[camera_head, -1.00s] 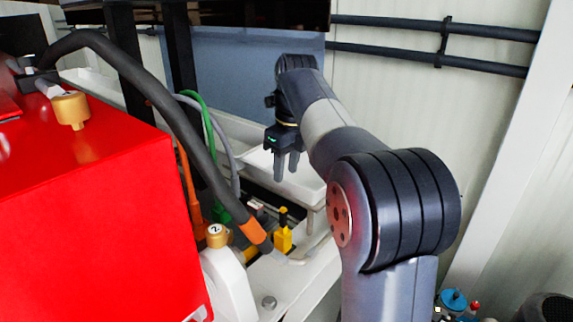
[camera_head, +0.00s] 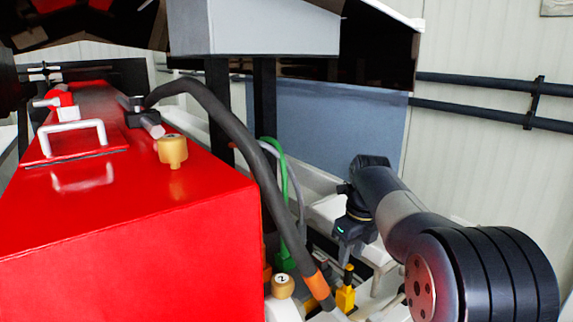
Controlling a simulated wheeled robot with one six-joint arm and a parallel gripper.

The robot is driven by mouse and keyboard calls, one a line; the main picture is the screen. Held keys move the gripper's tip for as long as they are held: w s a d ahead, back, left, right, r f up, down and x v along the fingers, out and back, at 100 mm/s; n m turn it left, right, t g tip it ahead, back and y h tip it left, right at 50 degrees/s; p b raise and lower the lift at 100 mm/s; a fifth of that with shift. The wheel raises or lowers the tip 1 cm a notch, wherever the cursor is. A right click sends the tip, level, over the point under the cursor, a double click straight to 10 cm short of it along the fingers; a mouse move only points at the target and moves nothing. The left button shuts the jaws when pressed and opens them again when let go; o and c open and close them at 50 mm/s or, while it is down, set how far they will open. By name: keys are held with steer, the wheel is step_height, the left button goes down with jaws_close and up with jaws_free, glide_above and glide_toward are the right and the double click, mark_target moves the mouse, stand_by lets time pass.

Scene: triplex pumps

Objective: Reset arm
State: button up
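My gripper (camera_head: 350,258) hangs at the end of my arm, right of the thick dark hose and in front of the blue-grey panel. Its fingers point down, seem slightly apart, and hold nothing that I can see. It is small here and its fingertips are hard to make out against the pale parts behind. My arm comes in from the lower right, with a large ribbed black joint close to the camera.
A red pump housing (camera_head: 130,210) with a handle and a brass cap (camera_head: 172,151) fills the left. A thick dark hose (camera_head: 225,118) arches down to an orange band. A yellow part (camera_head: 345,297) is below my gripper. Dark pipes (camera_head: 480,85) run along the right wall.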

mark_target(349, 265)
step_height(349, 265, down, 5)
steer(key=shift+w+a+r, duration=0.15)
steer(key=shift+r, duration=0.45)
steer(key=shift+f, duration=0.1)
